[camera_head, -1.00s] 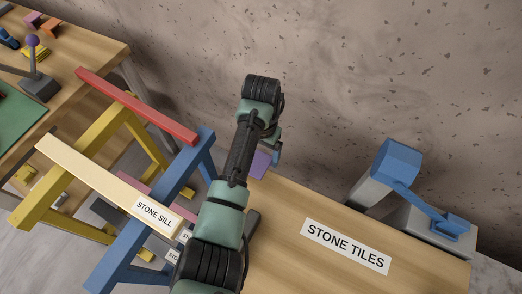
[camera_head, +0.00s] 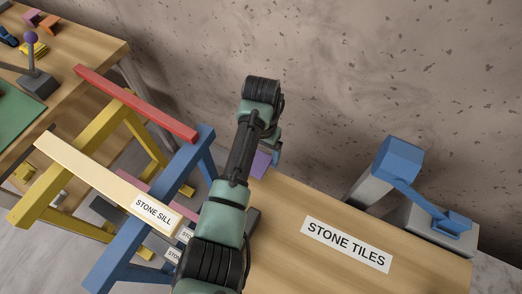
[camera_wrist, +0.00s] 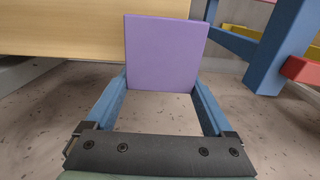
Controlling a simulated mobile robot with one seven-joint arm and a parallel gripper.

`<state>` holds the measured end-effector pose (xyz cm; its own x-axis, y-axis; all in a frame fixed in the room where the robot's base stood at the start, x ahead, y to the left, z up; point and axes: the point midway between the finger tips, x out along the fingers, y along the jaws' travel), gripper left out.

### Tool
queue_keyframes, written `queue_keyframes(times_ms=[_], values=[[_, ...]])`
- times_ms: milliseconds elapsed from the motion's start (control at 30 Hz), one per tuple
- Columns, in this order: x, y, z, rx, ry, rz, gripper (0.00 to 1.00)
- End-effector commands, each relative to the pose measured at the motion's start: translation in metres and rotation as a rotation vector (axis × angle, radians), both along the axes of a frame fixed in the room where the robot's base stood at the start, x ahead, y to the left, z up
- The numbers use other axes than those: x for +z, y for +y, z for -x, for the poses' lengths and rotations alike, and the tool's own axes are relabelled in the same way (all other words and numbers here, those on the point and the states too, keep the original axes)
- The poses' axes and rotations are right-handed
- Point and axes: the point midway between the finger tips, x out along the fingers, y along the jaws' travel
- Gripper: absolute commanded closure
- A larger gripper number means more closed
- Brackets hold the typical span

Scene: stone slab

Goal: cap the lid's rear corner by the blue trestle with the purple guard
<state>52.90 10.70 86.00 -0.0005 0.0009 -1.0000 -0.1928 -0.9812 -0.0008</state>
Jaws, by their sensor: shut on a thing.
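The purple guard (camera_head: 262,163) shows partly behind my arm in the head view, at the rear left corner of the wooden lid (camera_head: 290,205) labelled STONE TILES. In the wrist view the guard (camera_wrist: 165,53) is a flat purple square between the blue fingers of my gripper (camera_wrist: 160,82), which is shut on it. It overlaps the lid's edge (camera_wrist: 60,28) there; I cannot tell whether they touch. In the head view my gripper (camera_head: 276,150) is mostly hidden by my wrist. The blue trestle (camera_head: 150,220) stands left of the lid and also shows at right in the wrist view (camera_wrist: 275,45).
A red bar (camera_head: 135,103) and a cream bar labelled STONE SILL (camera_head: 100,178) lie across the blue trestle and a yellow trestle (camera_head: 75,160). A blue and grey device (camera_head: 400,180) stands at the lid's right rear. The speckled wall (camera_head: 380,60) rises close behind.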

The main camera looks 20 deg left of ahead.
Motion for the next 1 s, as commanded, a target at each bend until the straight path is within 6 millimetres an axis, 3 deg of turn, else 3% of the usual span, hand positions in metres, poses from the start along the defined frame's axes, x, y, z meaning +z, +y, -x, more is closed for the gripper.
queue_keyframes(times_ms=[467, 500, 533, 833, 1000], values=[[-0.013, 0.000, 0.000, 0.000, 0.001, 0.000, 0.67], [-0.012, 0.000, 0.000, 0.000, 0.001, 0.000, 0.08], [-0.012, 0.000, 0.000, 0.000, 0.001, 0.000, 0.02], [-0.010, 0.000, 0.000, 0.000, 0.000, 0.000, 0.00], [0.012, 0.000, -0.001, -0.001, -0.003, 0.000, 0.00]])
